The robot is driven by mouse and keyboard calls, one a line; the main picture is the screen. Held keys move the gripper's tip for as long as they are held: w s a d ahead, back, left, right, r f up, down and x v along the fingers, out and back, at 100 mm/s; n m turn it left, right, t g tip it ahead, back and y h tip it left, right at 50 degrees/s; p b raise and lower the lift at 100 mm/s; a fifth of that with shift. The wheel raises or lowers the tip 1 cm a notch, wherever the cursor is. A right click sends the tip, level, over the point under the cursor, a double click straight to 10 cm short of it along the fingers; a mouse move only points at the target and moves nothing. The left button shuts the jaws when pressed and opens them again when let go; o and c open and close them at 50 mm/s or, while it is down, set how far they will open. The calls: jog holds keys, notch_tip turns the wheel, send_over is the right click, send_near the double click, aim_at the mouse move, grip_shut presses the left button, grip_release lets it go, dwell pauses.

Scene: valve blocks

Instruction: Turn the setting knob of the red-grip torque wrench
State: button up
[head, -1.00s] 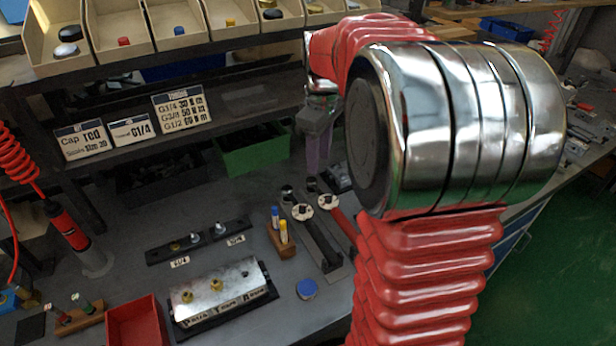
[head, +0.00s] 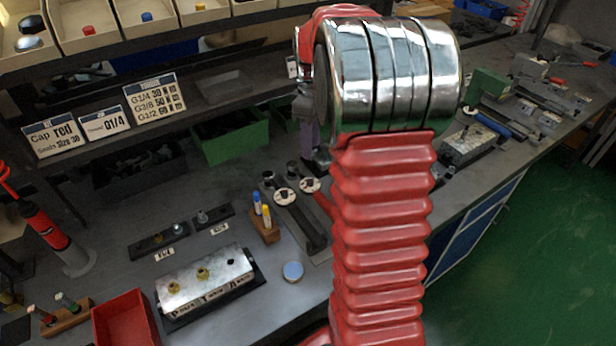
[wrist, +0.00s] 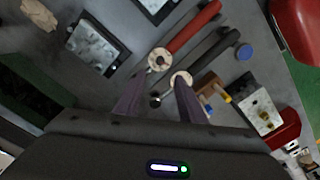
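The red-grip torque wrench lies on the bench beside a black-grip one. In the wrist view its red grip (wrist: 192,27) runs to the upper right from a round pale head (wrist: 160,60). The black-grip wrench (wrist: 222,44) lies next to it, its head near my right finger. In the head view my arm hides most of the red grip (head: 322,206). My gripper (wrist: 160,79) points down over the head ends, its two purple fingers apart with nothing between them held. A small dark knob (wrist: 155,100) shows between the fingers; I cannot tell which wrench it belongs to.
A wooden holder (head: 265,230) with blue and yellow markers, a blue-rimmed round cap (head: 292,271) and a metal valve block (head: 205,282) stand nearby. A red tray (head: 127,322) is at the front left. A green bin (head: 230,138) sits behind, beneath the shelf.

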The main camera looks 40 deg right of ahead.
aim_at(310, 181)
notch_tip(310, 181, down, 12)
jog(key=shift+s+a+f, duration=0.1)
jog(key=shift+f, duration=0.1)
dwell(0.4)
jog(key=shift+c, duration=0.4)
grip_shut()
jog(key=shift+a, duration=0.25)
jog(key=shift+d, duration=0.25)
